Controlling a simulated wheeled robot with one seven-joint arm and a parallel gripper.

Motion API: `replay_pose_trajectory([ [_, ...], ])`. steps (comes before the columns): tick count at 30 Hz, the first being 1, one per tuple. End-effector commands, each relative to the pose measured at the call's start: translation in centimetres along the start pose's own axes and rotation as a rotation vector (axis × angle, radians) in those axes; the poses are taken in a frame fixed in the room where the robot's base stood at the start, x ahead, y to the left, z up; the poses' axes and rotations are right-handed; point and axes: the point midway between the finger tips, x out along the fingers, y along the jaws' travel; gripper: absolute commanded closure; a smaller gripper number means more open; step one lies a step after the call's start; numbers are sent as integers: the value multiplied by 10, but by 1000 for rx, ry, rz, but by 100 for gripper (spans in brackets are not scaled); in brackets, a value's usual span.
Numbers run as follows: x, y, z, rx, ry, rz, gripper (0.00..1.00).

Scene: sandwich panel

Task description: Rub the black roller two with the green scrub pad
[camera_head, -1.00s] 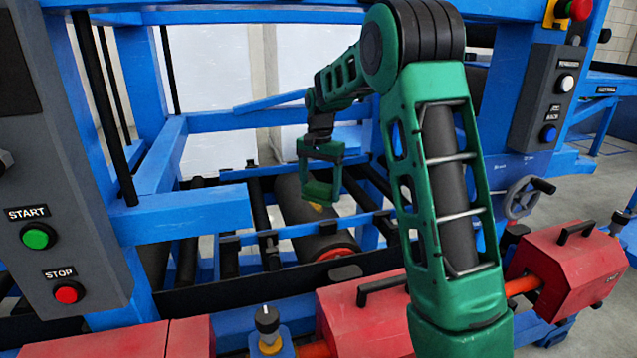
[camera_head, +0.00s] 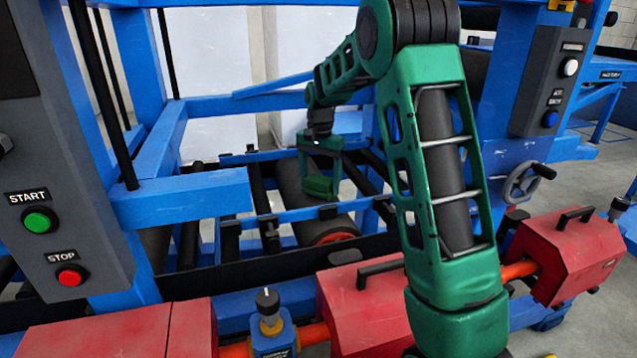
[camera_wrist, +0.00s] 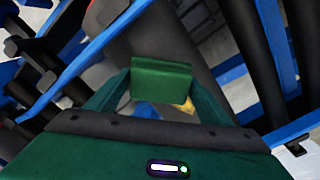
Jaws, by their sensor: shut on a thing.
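My gripper (camera_head: 320,172) is shut on the green scrub pad (camera_head: 318,187), a small green block. In the wrist view the pad (camera_wrist: 161,80) sits between the fingertips. A thick dark roller (camera_head: 288,182) with a red end lies behind and below the pad; its grey surface (camera_wrist: 165,35) fills the middle of the wrist view. A yellow patch (camera_wrist: 187,105) shows just beyond the pad's lower right edge. I cannot tell whether the pad touches the roller. No label shows which roller is number two.
Thinner black rollers (camera_head: 262,205) and blue crossbars (camera_head: 285,228) flank the thick roller. A grey START/STOP panel (camera_head: 75,140) stands at left, another button panel (camera_head: 550,90) at right. Red housings (camera_head: 365,300) and a knob (camera_head: 268,300) line the front.

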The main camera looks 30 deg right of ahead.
Motion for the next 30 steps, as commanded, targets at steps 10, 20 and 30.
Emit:
replay_pose_trajectory([
  [10,4,0,0,1,0,0,44],
  [20,10,1,-1,2,0,0,44],
  [30,16,1,-1,2,-1,1,44],
])
